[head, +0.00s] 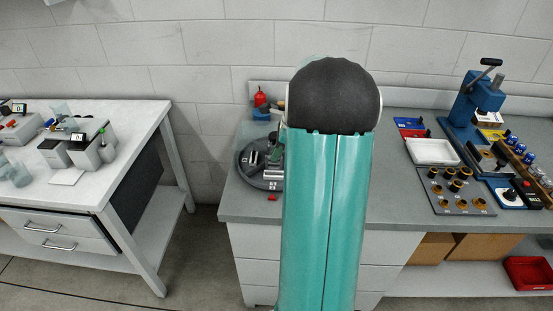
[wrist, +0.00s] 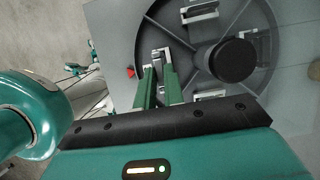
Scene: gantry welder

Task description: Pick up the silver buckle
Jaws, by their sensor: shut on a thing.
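My gripper (wrist: 159,83) shows in the wrist view as two green fingers reaching into one compartment of a round grey tray (wrist: 182,41). The fingers are shut on a silver buckle (wrist: 161,56), whose far end shows between and just beyond the tips. Its lower part is hidden by the fingers. I cannot tell whether it still touches the tray floor. In the head view the tray (head: 243,172) stands at the left end of the grey bench, partly behind my arm.
A black knob (wrist: 233,59) rises at the tray's centre, right of my fingers. Other silver pieces (wrist: 200,13) lie in other compartments. A small red object (wrist: 130,72) lies just outside the rim. A blue press (head: 476,105) and a white bin (head: 432,151) stand farther right.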

